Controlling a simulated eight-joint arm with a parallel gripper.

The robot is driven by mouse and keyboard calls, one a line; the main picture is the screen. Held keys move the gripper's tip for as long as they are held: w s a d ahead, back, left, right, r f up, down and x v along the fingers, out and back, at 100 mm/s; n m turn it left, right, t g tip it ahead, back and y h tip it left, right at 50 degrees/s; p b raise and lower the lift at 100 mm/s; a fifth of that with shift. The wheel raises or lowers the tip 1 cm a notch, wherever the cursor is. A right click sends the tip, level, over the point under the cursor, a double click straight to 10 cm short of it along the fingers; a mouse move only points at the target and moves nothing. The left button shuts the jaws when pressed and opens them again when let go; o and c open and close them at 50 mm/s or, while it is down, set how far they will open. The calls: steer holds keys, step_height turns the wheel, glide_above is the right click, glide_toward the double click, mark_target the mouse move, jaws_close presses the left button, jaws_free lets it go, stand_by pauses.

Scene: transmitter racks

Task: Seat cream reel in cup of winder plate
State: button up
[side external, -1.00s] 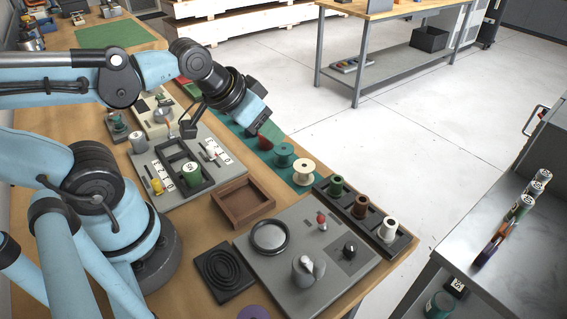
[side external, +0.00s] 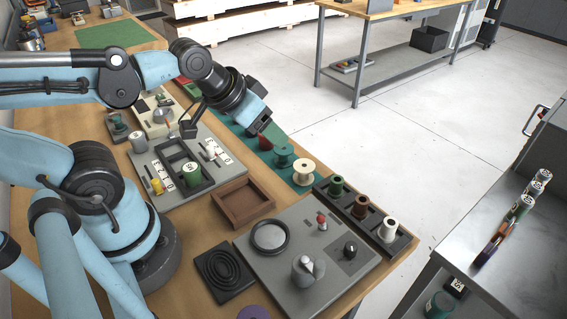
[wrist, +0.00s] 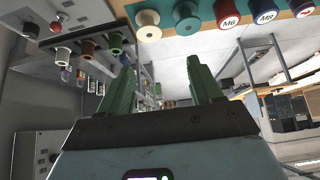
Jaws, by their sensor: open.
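The cream reel (side external: 303,172) stands on the green mat (side external: 296,185), beside a teal reel (side external: 283,156). It also shows near the top of the wrist view (wrist: 147,25). The winder plate is a grey plate (side external: 318,262) at the front of the bench, with a dark-rimmed round cup (side external: 270,236) that looks empty. My gripper (side external: 266,128) is above the mat, up and left of the cream reel and apart from it. In the wrist view its green fingers (wrist: 161,85) are spread, with nothing held between them.
A dark rack (side external: 366,219) with green, brown and white spools borders the winder plate. An empty brown tray (side external: 242,203) lies left of the cream reel. The plate carries a red-topped peg (side external: 321,221), a black knob (side external: 350,249) and a light cylinder (side external: 303,268).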

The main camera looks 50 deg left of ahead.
steer(key=shift+w, duration=0.1)
steer(key=m+g, duration=0.3)
steer(key=g, duration=0.4)
glide_above(305, 165)
steer(key=shift+f, duration=5.65)
steer(key=shift+c, duration=0.3)
steer(key=c, duration=0.8)
steer(key=shift+o, duration=0.2)
steer(key=shift+r, duration=0.1)
